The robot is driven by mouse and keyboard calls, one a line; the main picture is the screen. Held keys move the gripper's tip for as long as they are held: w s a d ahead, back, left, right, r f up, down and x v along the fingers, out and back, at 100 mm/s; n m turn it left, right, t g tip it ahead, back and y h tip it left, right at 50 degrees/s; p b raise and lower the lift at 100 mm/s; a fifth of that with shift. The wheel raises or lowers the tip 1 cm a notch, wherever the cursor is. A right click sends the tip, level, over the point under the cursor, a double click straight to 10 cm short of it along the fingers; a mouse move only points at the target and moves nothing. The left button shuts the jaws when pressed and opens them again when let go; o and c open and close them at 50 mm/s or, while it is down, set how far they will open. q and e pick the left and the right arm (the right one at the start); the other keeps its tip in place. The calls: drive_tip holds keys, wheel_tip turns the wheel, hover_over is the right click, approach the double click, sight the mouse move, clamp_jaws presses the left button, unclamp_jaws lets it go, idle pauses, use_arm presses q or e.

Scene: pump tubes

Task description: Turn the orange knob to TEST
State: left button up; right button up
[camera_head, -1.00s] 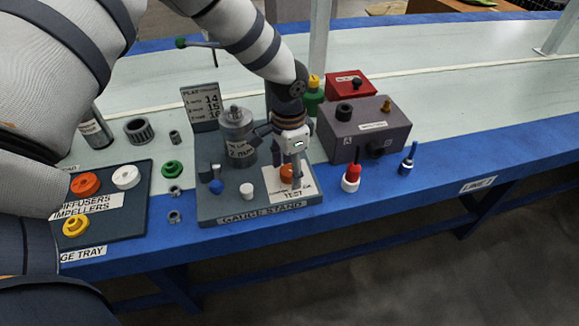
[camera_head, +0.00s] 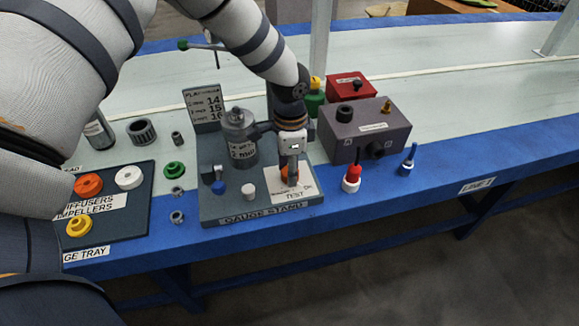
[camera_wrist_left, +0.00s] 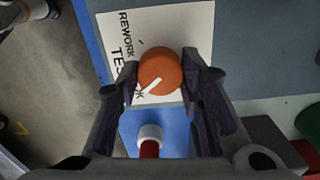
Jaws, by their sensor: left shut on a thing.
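The orange knob (camera_wrist_left: 160,72) is round with a white pointer line. It stands on a white label plate (camera_wrist_left: 178,22) marked REWORK, TEST and OK. In the wrist view the line points to the lower left, toward the OK lettering. My left gripper (camera_wrist_left: 161,76) is shut on the knob, one finger on each side. In the head view my left gripper (camera_head: 290,170) comes down from above onto the gauge stand (camera_head: 222,208) and hides much of the knob (camera_head: 286,175). My right gripper is not in view.
On the stand, a grey gauge cylinder (camera_head: 239,135) is left of my gripper, with a white button (camera_head: 248,190) and blue button (camera_head: 218,187) in front. A red-and-white plug (camera_head: 352,178) and a grey box (camera_head: 365,130) are to the right. A tray (camera_head: 143,205) of coloured rings is at left.

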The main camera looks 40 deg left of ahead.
use_arm(q)
drive_tip(key=m, duration=0.3)
drive_tip(key=shift+m, duration=2.5)
drive_tip(key=o, duration=1.2)
drive_tip(key=shift+a+f, duration=0.1)
drive_tip(key=shift+c, duration=0.2)
wheel_tip(320, 180, up, 12)
